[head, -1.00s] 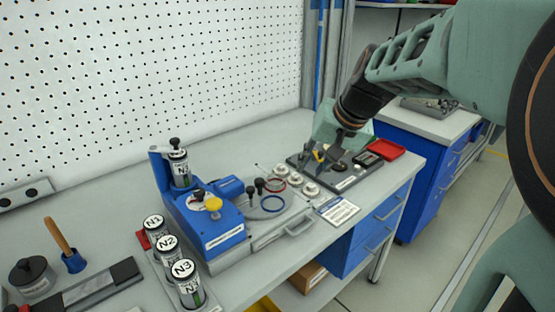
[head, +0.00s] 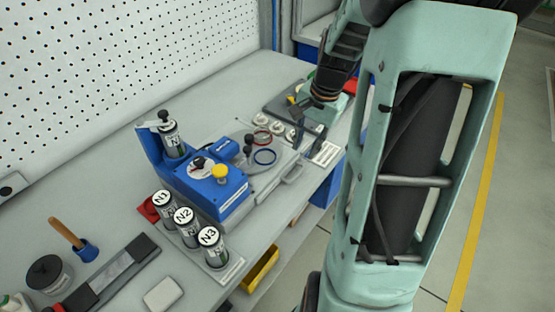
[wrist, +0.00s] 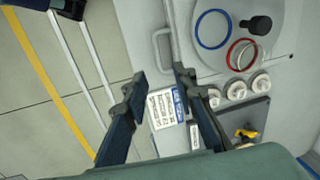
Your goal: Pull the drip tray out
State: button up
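The drip tray (head: 270,197) is a flat grey drawer at the base of the blue machine (head: 205,180), with a bar handle (head: 293,174) on its front face. In the wrist view the handle (wrist: 160,48) lies just beyond my fingertips. My gripper (wrist: 158,80) is open, its two dark fingers apart with nothing held between them. In the head view my gripper (head: 297,130) hangs above the bench behind the handle, partly hidden by my arm. It does not appear to touch the tray.
A white label card (wrist: 164,108) lies near the fingers. Blue (wrist: 213,29) and red (wrist: 242,54) rings and several white round parts (wrist: 237,91) lie alongside. Canisters (head: 186,225) stand in front of the machine. Open floor (wrist: 65,90) lies beyond the bench edge.

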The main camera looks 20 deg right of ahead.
aim_at(296, 175)
jog(key=shift+m, duration=0.3)
jog(key=f, duration=0.3)
jog(key=w+f, duration=0.1)
jog(key=f, duration=0.3)
jog(key=a+f, duration=0.1)
jog(key=f, duration=0.3)
jog(key=shift+w, duration=0.15)
jog(key=shift+c, duration=0.4)
grip_shut()
